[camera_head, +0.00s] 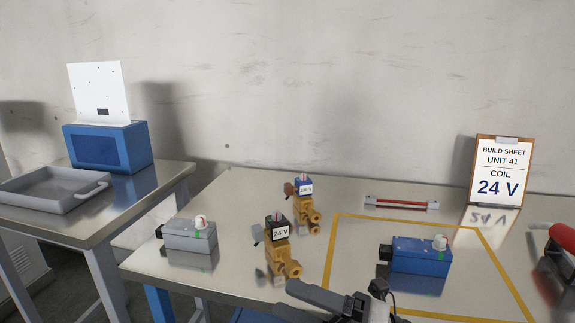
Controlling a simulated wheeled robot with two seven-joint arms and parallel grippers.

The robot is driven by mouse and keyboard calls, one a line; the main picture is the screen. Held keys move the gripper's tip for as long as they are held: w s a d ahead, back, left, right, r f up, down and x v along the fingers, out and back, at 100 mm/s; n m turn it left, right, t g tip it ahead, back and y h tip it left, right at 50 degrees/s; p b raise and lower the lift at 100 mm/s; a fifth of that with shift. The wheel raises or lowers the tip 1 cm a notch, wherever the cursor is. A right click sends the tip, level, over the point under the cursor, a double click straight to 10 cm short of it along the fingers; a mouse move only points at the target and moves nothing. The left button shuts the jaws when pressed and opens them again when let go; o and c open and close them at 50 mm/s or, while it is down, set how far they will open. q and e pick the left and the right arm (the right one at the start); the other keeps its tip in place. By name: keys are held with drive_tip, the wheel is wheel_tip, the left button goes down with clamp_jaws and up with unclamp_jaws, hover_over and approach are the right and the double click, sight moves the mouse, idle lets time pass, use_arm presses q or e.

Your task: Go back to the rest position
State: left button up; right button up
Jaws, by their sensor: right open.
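My right gripper (284,299) shows at the bottom centre, its fingers pointing left. It is open, and I see nothing between its fingers. A brass valve with a black coil labelled 24 V (281,248) stands on the table just behind the fingertips. I cannot tell from this view whether they touch. A second brass valve with a blue-topped coil (306,204) stands farther back; its label is too small to read surely. My left gripper is out of view.
A blue box (420,256) sits inside a yellow outline. A grey box (189,236) is at left, a red rod (401,204) at the back. A clipboard (501,170) reads "Unit 41, coil 24 V". A side table holds a grey tray (48,202) and blue machine (108,147). A red-handled object (563,236) is at right.

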drive_tip(key=d+f+m+t+h, duration=0.4)
drive_tip(key=f+m+t+h, duration=0.25)
drive_tip(key=m, duration=0.65)
drive_tip(key=d+f+m+t+h, duration=0.5)
drive_tip(key=m+t+h, duration=0.15)
drive_tip(key=m, duration=0.55)
drive_tip(key=s+d+f+m+g+h, duration=0.3)
drive_tip(key=s+f+m+g, duration=0.4)
drive_tip(key=f, duration=0.6)
drive_tip(key=s+m+h, duration=0.1)
drive_tip(key=s+m, duration=0.1)
drive_tip(key=s, duration=0.1)
drive_tip(key=shift+s+d+f+m+g+h, duration=0.15)
drive_tip(key=shift+s+f+m+g+h, duration=0.15)
drive_tip(key=shift+m, duration=0.1)
